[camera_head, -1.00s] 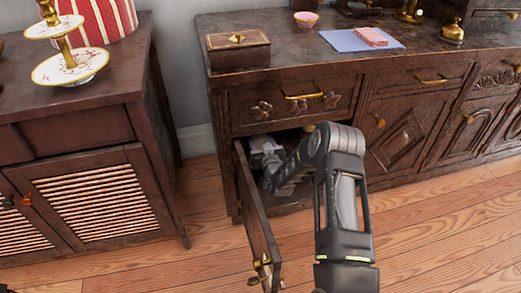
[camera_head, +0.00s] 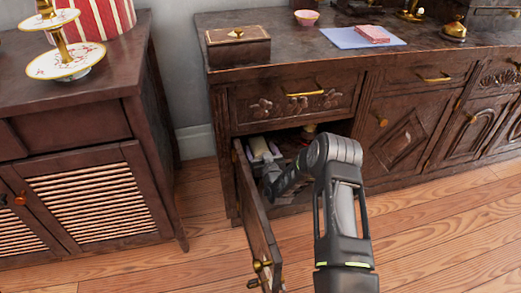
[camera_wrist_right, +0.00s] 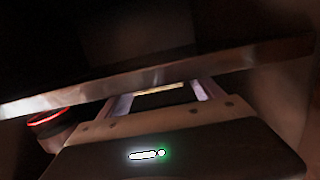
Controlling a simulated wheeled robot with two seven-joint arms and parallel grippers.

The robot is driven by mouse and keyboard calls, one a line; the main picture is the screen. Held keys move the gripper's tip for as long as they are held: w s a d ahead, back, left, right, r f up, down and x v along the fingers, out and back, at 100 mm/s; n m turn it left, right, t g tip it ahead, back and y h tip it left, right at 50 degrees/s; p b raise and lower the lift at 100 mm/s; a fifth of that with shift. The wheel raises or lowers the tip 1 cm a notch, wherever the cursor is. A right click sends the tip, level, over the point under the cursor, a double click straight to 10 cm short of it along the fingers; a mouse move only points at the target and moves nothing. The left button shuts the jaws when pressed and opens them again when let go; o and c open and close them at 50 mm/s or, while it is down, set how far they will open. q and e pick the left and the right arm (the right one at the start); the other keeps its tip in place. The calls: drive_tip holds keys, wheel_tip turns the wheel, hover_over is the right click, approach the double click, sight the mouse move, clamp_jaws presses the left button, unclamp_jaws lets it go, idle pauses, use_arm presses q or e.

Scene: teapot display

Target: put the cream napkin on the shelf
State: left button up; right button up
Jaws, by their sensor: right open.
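My right arm reaches into the open lower-left compartment of the long dark cabinet. My right gripper (camera_head: 267,150) is open inside it, partly hidden by the door and my own wrist. In the right wrist view, its two pale fingers (camera_wrist_right: 161,97) stand apart under a wooden shelf board (camera_wrist_right: 165,76) that crosses the picture. A thin cream strip shows between the fingers; I cannot tell whether it is the cream napkin. I cannot pick out the napkin surely in the head view. My left gripper is not in view.
The compartment door (camera_head: 256,215) hangs open to the left of my arm. A red-rimmed round thing (camera_wrist_right: 48,118) stands left of the gripper. On the cabinet top are a wooden box (camera_head: 238,47), a pink bowl (camera_head: 306,18) and a blue cloth (camera_head: 350,39). The floor at right is clear.

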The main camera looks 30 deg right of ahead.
drive_tip(key=shift+s+a+r+p, duration=0.15)
drive_tip(key=shift+s+r+p, duration=0.15)
drive_tip(key=shift+s+p, duration=0.15)
drive_tip(key=p+v, duration=0.4)
drive_tip(key=v, duration=0.7)
drive_tip(key=shift+f, duration=0.15)
